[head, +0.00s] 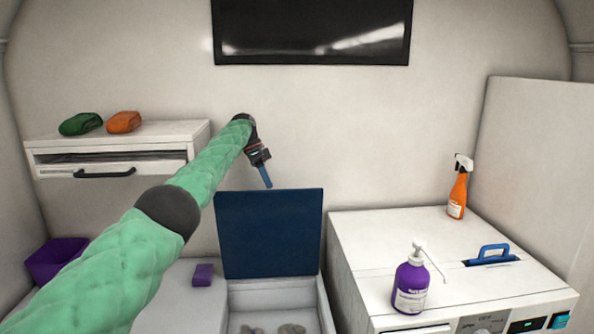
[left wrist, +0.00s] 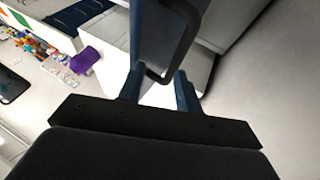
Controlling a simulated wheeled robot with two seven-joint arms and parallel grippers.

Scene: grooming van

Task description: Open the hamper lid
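The hamper is a white box (head: 323,305) low in the middle of the head view, with several greyish things lying inside. Its navy lid (head: 270,232) stands up, roughly upright, at the back of the box, so the inside shows. My left gripper (head: 266,178) is just above the lid's top edge, near its middle. In the left wrist view, its two blue fingers (left wrist: 159,88) are apart. A dark loop handle on a navy panel (left wrist: 150,35), which looks like the lid, is just past the fingertips; I cannot tell whether they touch it. My right gripper is out of view.
A white cabinet (head: 355,240) on the right carries a purple pump bottle (head: 410,287), an orange spray bottle (head: 458,190) and a blue handle (head: 490,256). A purple block (head: 203,274) lies left of the hamper. A wall drawer (head: 110,160) and a purple bin (head: 57,258) are at left.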

